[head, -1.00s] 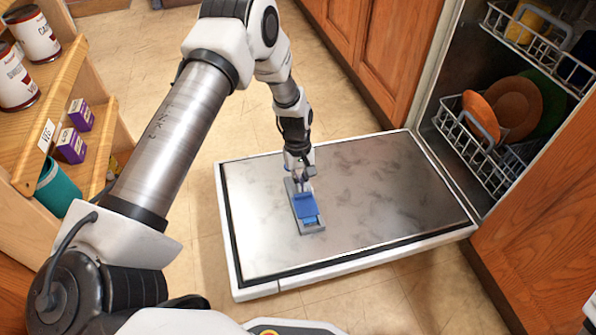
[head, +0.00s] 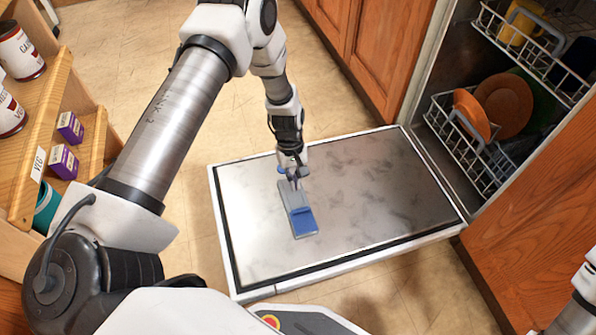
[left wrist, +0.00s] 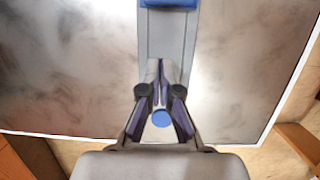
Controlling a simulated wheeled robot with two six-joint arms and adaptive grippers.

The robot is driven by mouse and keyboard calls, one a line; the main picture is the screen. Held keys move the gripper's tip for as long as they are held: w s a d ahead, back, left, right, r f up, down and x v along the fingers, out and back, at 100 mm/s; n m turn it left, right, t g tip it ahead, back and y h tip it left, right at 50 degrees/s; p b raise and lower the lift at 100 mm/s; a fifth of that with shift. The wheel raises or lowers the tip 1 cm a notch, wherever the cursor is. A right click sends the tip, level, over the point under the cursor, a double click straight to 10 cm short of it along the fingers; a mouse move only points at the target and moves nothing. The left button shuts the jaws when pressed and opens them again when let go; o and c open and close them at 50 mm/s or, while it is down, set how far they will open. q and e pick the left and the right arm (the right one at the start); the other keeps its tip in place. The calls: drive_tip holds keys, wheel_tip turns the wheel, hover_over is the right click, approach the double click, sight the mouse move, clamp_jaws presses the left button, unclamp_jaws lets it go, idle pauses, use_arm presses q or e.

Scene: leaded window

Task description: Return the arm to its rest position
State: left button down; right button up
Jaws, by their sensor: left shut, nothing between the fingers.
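My left arm reaches down over a lowered dishwasher door (head: 380,190). My left gripper (head: 294,181) is shut and empty, pointing down at the far end of a grey dispenser (head: 289,196) with a blue part (head: 304,222) at its near end. In the left wrist view the closed fingertips (left wrist: 160,68) lie over the grey strip (left wrist: 181,45), and the blue part (left wrist: 168,3) is cut by the top edge. I cannot tell whether the fingertips touch the dispenser. My right gripper is out of view; part of my right arm shows at the lower right.
The dishwasher's racks stand at the right, with orange plates (head: 503,104) and a yellow mug (head: 523,22). A wooden shelf (head: 60,110) with cans and purple boxes (head: 63,161) is at the left. Wooden cabinet doors stand behind. The steel door around the dispenser is bare.

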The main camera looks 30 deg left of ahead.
use_arm(q)
drive_tip(key=s+p+v, duration=0.1)
drive_tip(key=p+v, duration=0.1)
drive_tip(key=v, duration=0.6)
drive_tip(key=shift+r+p, duration=0.35)
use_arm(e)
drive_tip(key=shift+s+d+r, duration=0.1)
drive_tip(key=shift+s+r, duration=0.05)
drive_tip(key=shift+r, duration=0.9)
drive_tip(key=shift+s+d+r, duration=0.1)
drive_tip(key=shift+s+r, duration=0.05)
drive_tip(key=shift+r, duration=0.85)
